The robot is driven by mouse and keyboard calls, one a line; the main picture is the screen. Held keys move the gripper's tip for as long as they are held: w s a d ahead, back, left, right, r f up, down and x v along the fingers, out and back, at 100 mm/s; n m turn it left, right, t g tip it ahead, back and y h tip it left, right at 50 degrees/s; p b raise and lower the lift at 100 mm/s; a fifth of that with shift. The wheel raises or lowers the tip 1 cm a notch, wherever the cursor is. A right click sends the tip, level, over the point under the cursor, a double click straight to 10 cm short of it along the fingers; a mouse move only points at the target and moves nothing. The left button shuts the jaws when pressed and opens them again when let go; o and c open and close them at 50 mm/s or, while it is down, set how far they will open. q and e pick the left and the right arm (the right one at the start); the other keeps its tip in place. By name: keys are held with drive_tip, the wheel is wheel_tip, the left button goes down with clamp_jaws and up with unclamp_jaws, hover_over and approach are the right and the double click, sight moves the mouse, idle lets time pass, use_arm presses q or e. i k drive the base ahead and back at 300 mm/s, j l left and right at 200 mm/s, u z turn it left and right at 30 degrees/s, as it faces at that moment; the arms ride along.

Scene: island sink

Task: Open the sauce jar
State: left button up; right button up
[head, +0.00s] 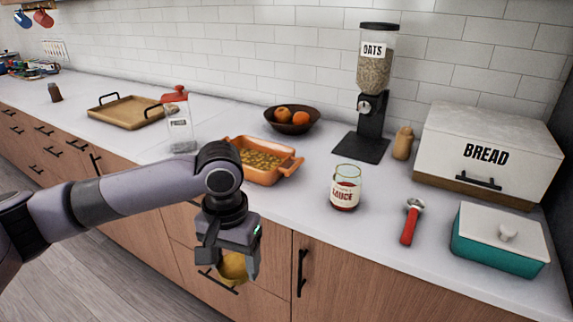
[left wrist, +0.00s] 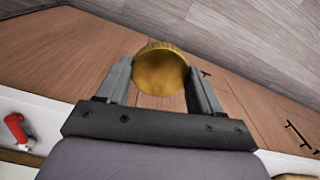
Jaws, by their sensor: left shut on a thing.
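The sauce jar (head: 345,188) stands upright on the counter, glass with a "SAUCE" label and dark red sauce low inside. Its top shows no lid. My left gripper (head: 229,268) is shut on a round gold lid (head: 234,267), held in front of the counter's front edge, left of and nearer than the jar. In the left wrist view the gold lid (left wrist: 161,70) sits between the two fingers. My right gripper is not in view.
An orange dish (head: 262,160) of food is left of the jar. A red-handled tool (head: 411,222), a teal box (head: 498,240) and a bread box (head: 490,150) are to the right. An oats dispenser (head: 374,90) stands behind. The counter in front of the jar is clear.

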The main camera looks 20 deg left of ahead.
sight(346, 181)
drive_tip(key=i+j+z, duration=0.85)
drive_tip(key=i+j, duration=0.05)
drive_tip(key=j, duration=0.05)
